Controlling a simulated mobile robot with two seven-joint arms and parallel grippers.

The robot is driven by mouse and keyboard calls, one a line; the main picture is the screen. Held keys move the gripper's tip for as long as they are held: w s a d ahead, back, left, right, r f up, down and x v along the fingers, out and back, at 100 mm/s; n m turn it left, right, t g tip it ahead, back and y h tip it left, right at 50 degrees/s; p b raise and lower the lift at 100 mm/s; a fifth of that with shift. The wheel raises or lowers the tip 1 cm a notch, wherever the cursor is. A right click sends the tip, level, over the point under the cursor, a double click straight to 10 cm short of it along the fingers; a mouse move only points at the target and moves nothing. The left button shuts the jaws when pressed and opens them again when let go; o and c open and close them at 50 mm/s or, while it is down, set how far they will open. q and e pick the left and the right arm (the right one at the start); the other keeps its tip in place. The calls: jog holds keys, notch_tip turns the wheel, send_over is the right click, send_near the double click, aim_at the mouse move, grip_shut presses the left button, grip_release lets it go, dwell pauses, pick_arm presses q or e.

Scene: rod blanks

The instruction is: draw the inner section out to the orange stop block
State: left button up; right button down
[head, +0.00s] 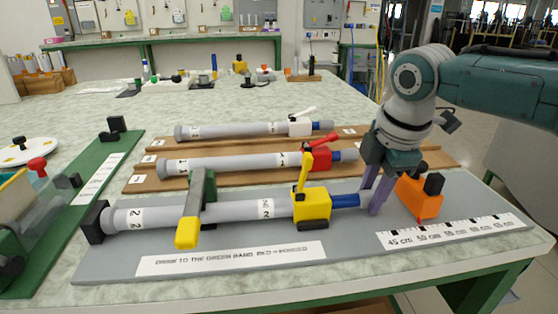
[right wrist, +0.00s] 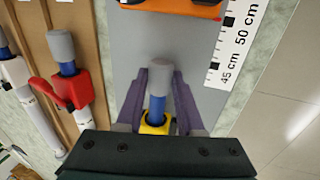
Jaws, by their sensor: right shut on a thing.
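The front rod is a grey outer tube (head: 240,210) marked 2, lying on the grey board. Its blue inner section (head: 345,200) sticks out of the yellow collar (head: 312,207), whose yellow lever stands up. My right gripper (head: 373,203) is shut on the inner section near its outer end. In the right wrist view the purple fingers flank the blue inner section (right wrist: 157,108), and its grey end cap (right wrist: 159,76) shows beyond them. The orange stop block (head: 418,198) stands past the cap with a clear gap; it shows at the top of the right wrist view (right wrist: 170,6). My left gripper is out of view.
A green clamp (head: 203,190) with a yellow handle crosses the tube. A centimetre scale (head: 455,232) lies in front of the stop block. Two more rods, with a red-lever collar (head: 318,158) and a white-lever collar (head: 300,126), lie behind on brown boards.

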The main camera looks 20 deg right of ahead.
jog(key=d, duration=0.2)
jog(key=s+d, duration=0.1)
jog(key=d, duration=0.2)
jog(key=shift+s, duration=0.1)
jog(key=c, duration=0.8)
grip_release()
jog(key=shift+r, duration=0.15)
jog(key=p+v, duration=0.4)
jog(key=v, duration=0.5)
jog(key=shift+r, duration=0.3)
